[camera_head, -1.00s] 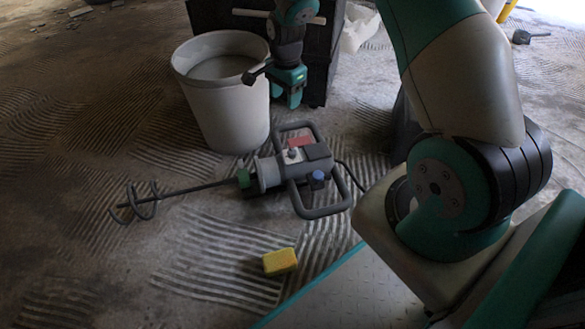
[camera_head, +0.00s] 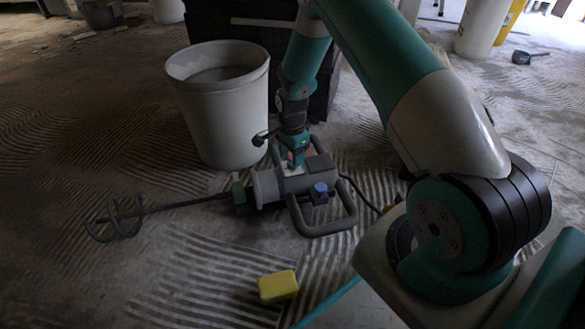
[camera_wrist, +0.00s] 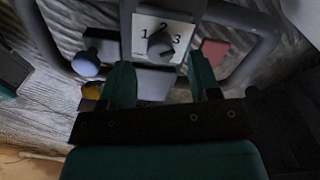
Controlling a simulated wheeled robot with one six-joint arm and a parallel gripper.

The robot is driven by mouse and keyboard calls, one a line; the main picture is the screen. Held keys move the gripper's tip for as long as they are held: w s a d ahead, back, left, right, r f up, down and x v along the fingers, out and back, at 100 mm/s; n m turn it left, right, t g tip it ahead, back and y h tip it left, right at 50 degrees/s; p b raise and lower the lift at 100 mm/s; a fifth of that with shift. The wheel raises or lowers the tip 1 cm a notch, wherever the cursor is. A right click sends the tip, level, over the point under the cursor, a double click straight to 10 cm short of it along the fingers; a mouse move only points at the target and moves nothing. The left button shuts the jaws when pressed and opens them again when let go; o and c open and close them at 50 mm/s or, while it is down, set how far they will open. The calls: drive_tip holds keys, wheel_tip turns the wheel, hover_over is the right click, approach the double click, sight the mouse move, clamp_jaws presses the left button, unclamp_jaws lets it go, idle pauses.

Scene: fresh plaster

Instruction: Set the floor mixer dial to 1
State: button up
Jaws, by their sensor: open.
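The floor mixer (camera_head: 268,189) lies on the floor, its paddle shaft pointing left. In the wrist view its dial is a dark round knob (camera_wrist: 160,46) on a white plate (camera_wrist: 142,30) marked 1, 2 and 3. I cannot tell surely which number the knob points to. My gripper (camera_head: 297,160) is low over the mixer body and hides the dial in the head view. In the wrist view my gripper (camera_wrist: 161,76) is open, its two green fingers apart, with the knob ahead of and between them. Nothing is held.
On the mixer, a blue knob (camera_wrist: 86,62) and a red part (camera_wrist: 213,51) flank the plate, and grey handle bars (camera_head: 350,215) surround it. A pale bucket (camera_head: 220,115) stands behind. A yellow sponge (camera_head: 278,286) lies in front. Bare floor is free at left.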

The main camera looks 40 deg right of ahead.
drive_tip(key=shift+f+b, duration=0.55)
drive_tip(key=shift+f, duration=0.9)
drive_tip(key=shift+c, duration=0.5)
drive_tip(key=c, duration=0.8)
drive_tip(key=shift+c, duration=0.2)
